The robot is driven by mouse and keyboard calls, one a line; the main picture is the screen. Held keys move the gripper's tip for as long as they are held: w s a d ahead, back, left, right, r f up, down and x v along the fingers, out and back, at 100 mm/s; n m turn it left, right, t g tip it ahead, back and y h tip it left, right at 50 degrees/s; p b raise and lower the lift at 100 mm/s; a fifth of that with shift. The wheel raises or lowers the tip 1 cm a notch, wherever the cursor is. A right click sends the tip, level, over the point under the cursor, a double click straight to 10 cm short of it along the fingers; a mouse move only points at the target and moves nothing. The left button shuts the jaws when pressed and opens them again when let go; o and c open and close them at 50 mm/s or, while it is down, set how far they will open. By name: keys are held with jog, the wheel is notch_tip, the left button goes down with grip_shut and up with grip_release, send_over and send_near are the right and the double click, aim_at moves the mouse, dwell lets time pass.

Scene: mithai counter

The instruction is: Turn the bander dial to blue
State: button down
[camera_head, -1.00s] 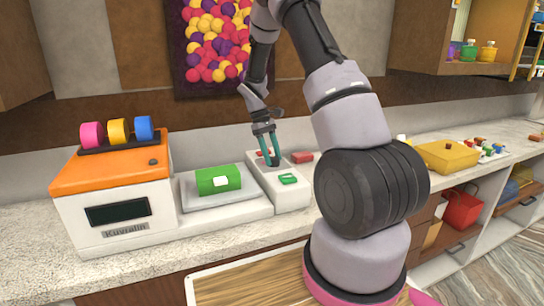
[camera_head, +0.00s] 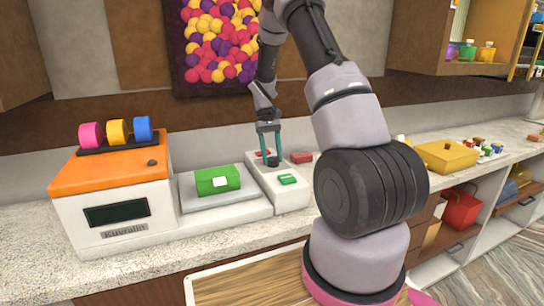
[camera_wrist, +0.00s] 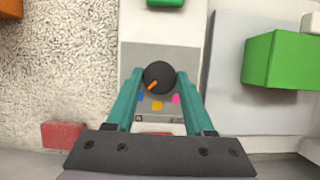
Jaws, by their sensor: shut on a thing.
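The bander dial is a round black knob (camera_wrist: 160,72) with an orange pointer, set on a grey panel of the white bander (camera_head: 290,197). In the wrist view, blue, yellow and pink marks sit below it. The pointer aims down-left, roughly toward the blue mark (camera_wrist: 140,97). My gripper (camera_head: 270,156) reaches down to the dial from above. Its two teal fingers are shut on the dial's sides, as the wrist view shows. In the head view the fingers partly hide the dial.
A green box (camera_head: 215,180) sits on the grey plate left of the dial. An orange-topped machine (camera_head: 115,210) with pink, yellow and blue rolls stands farther left. A green button (camera_head: 287,179) and a red block (camera_head: 302,157) are close by. A yellow box (camera_head: 447,157) is to the right.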

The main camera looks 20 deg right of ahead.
jog(key=shift+c, duration=1.4)
grip_release()
jog(key=v, duration=1)
jog(key=shift+w+r, duration=0.25)
jog(key=shift+r, duration=0.05)
